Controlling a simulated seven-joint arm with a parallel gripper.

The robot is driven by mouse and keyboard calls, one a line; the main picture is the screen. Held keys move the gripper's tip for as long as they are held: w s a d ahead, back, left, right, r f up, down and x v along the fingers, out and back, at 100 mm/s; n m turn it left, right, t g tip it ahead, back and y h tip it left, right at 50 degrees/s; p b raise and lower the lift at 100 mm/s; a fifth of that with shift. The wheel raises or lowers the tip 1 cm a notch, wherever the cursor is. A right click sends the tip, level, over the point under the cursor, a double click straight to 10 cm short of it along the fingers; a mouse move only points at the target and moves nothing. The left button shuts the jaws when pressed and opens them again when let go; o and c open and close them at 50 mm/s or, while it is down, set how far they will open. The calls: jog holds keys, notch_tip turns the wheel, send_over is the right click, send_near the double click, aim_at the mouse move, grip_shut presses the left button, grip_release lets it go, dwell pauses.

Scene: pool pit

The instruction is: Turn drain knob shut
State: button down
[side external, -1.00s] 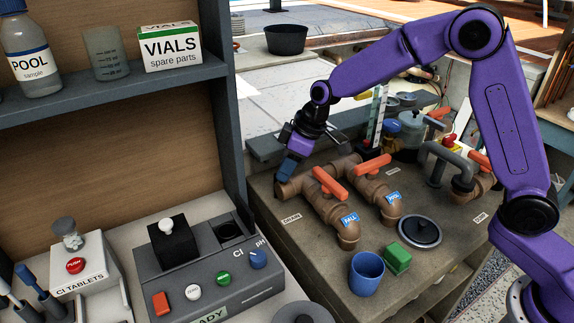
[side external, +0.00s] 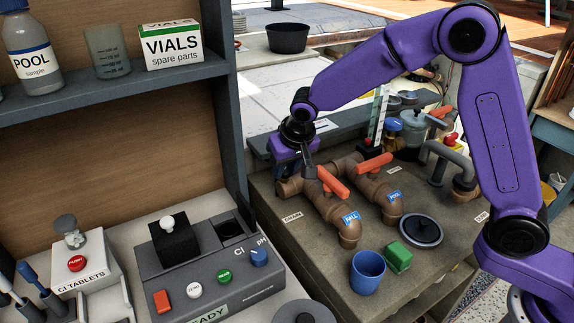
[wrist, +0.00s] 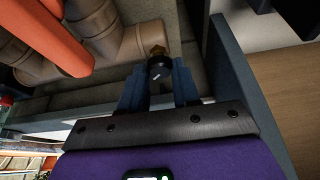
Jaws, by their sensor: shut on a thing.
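The drain knob (wrist: 159,73) is a small black round knob with a pale mark on its face, on a brass stem at the end of a brown pipe. In the wrist view my gripper (wrist: 158,84) has its blue fingers on either side of it, shut on it. In the side view my gripper (side external: 306,160) is at the left end of the brown pipes, above the DRAIN label (side external: 292,217). The knob and fingertips are hard to make out there. The knob's exact turn angle cannot be told.
Brown pipes with orange levers (side external: 333,184) stand right beside my gripper. A blue cup (side external: 367,272), a green block (side external: 398,257) and a round dark lid (side external: 421,230) are on the front right of the bench. The grey shelf post (side external: 228,110) stands close on the left.

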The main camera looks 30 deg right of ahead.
jog(key=m, duration=0.1)
jog(key=m+h, duration=0.1)
jog(key=m, duration=0.2)
jog(key=shift+a+m+g+h, duration=0.25)
jog(key=shift+m+g+h, duration=0.05)
jog(key=shift+h, duration=0.1)
jog(key=shift+w+a+m+g+h, duration=0.1)
jog(key=shift+m+g+h, duration=0.4)
jog(key=shift+m, duration=1.4)
jog(key=c, duration=0.8)
grip_release()
jog(key=shift+c, duration=0.2)
jog(key=v, duration=1.7)
jog(key=shift+a, duration=0.25)
jog(key=shift+r, duration=0.1)
